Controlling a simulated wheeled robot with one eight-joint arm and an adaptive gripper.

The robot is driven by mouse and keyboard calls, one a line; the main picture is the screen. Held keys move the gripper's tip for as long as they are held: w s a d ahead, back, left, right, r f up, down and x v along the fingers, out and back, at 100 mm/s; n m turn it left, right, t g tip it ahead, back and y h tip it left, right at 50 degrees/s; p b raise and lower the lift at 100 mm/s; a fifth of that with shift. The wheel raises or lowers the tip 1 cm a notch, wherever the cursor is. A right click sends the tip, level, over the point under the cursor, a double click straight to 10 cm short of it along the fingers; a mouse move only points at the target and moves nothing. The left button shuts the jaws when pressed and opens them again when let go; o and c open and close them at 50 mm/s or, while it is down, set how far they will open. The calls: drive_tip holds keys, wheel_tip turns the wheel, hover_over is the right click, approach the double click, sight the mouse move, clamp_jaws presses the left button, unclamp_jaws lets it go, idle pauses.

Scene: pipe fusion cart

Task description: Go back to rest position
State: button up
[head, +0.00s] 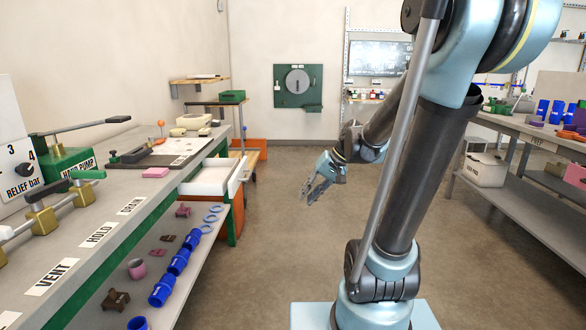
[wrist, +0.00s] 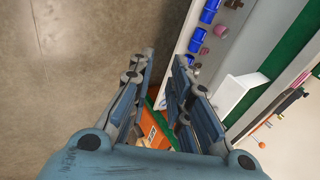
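My gripper (head: 318,190) hangs in the air over the floor, to the right of the left workbench (head: 72,243) and clear of it. In the wrist view my gripper (wrist: 163,75) has its two fingers apart, with nothing between them but the floor and the bench edge far behind. My arm reaches down and forward from the upper right of the head view.
The left bench holds the hand pump (head: 66,162) and valves, with blue fittings (head: 178,262) on its lower shelf. A white open drawer (head: 208,178) juts out past the bench. A right bench (head: 530,133) carries several parts. The floor between is free.

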drive_tip(key=s+d+f+h, duration=0.3)
drive_tip(key=s+d, duration=0.4)
drive_tip(key=s, duration=0.1)
drive_tip(key=s+d+f+h, duration=0.3)
drive_tip(key=s+d, duration=0.3)
drive_tip(key=s, duration=0.2)
drive_tip(key=shift+d+f+t+h, duration=0.3)
drive_tip(key=shift+d+f, duration=0.05)
drive_tip(key=shift+f, duration=0.3)
drive_tip(key=shift+w+f, duration=0.2)
drive_tip(key=shift+w, duration=0.25)
